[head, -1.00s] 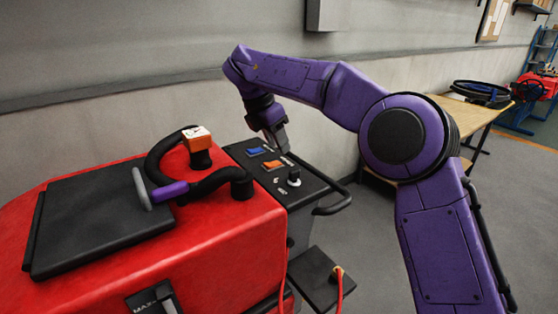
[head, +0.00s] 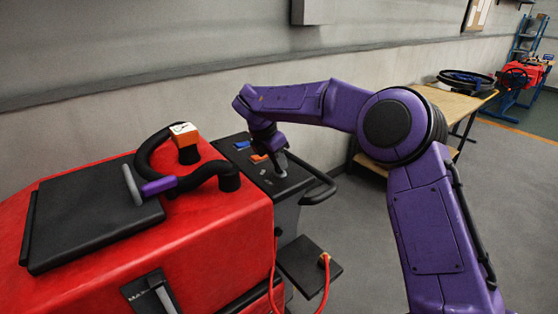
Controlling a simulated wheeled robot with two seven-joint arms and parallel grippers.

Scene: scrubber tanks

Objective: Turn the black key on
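The control panel (head: 297,184) is a dark, sloped top at the right end of the red scrubber machine (head: 215,240). It bears a blue switch, an orange switch (head: 259,157) and small white markings. My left gripper is not in view.
A black handle (head: 322,190) curves out from the panel's right side. A wooden table (head: 455,104) stands at the back right. Grey floor is clear to the right.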

